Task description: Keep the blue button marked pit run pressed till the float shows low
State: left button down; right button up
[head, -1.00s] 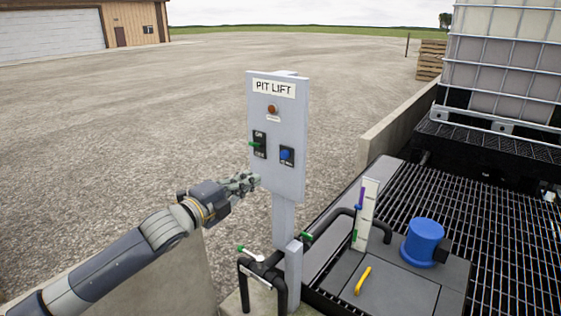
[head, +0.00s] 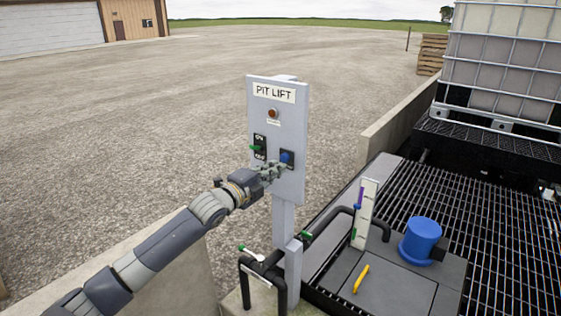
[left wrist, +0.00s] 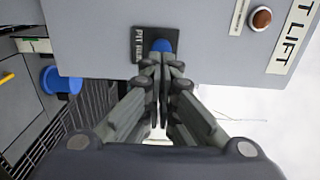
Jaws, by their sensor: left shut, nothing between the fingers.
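The blue pit run button (head: 286,157) sits on a black plate at the lower right of the grey PIT LIFT panel (head: 292,115). The button also shows in the left wrist view (left wrist: 162,46), partly hidden by my fingertips. My left gripper (head: 281,170) is shut and empty, its fingertips at the button's lower edge. I cannot tell whether they touch it or whether it is pressed. The float gauge (head: 364,214) is a white upright strip with a purple mark near its top and green lower down. My right gripper is not in view.
Black pipes with green-tipped valve handles, a blue pump (head: 421,240) and a yellow handle (head: 361,279) are below right. A low concrete wall (head: 398,125) runs behind the grating.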

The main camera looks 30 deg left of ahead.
aim_at(290, 155)
pick_arm(q)
jog(key=shift+w+d+p, duration=0.15)
jog(key=shift+w+p, duration=0.3)
jog(key=shift+w, duration=1.1)
jog(key=shift+w, duration=0.1)
jog(key=shift+w+r, duration=0.1)
jog(key=shift+w, duration=0.45)
jog(key=shift+w+r, duration=0.1)
jog(key=shift+r, duration=0.35)
